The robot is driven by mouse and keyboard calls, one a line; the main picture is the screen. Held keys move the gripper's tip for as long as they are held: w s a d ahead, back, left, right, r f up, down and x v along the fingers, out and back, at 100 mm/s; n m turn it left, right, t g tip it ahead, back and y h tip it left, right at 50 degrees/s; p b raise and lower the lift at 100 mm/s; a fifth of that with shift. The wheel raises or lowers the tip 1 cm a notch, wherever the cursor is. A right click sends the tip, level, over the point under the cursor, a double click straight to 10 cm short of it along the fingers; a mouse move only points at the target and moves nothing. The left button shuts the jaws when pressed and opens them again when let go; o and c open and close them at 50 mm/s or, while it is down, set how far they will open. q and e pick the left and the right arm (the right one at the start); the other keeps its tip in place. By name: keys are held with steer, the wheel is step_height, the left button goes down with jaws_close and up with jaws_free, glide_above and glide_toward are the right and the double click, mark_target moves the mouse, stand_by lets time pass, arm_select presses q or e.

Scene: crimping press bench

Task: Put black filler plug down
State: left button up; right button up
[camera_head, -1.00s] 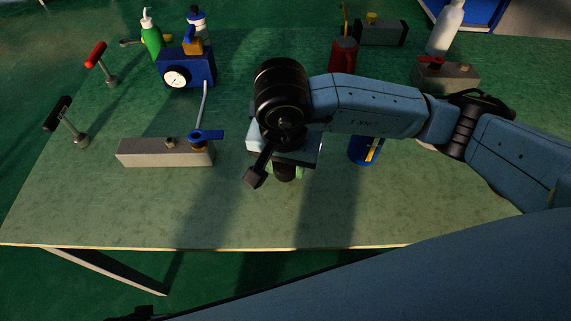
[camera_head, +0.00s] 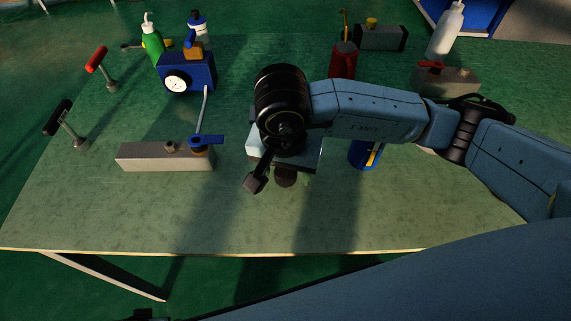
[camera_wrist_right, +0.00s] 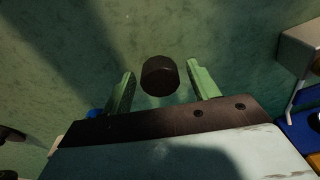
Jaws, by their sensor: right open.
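The black filler plug (camera_wrist_right: 160,76) shows in the right wrist view as a dark round piece between the two green fingers of my right gripper (camera_wrist_right: 162,92). The fingers are apart, with a gap on each side of the plug. In the head view my right gripper (camera_head: 284,165) is over the middle of the bench, its fingers mostly hidden by the wrist. The plug (camera_head: 286,179) shows there as a dark brown round shape just below it. I cannot tell exactly how the plug touches the bench top. My left gripper is not in view.
A grey block with a blue lever (camera_head: 165,157) stands left of the gripper. A blue cup (camera_head: 364,155) stands close on the right. A blue gauge box (camera_head: 187,74) and a red container (camera_head: 343,60) stand farther back. The front of the green bench (camera_head: 200,225) is clear.

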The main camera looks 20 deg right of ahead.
mark_target(284, 177)
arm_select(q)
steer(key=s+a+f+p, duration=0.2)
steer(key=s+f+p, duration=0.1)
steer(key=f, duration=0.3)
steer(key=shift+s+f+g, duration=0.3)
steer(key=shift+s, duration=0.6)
arm_select(e)
step_height(284, 177, up, 12)
steer(key=s, duration=0.1)
steer(key=shift+a, duration=0.35)
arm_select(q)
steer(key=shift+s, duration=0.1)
arm_select(e)
steer(key=shift+s+r, duration=0.1)
steer(key=shift+r, duration=0.1)
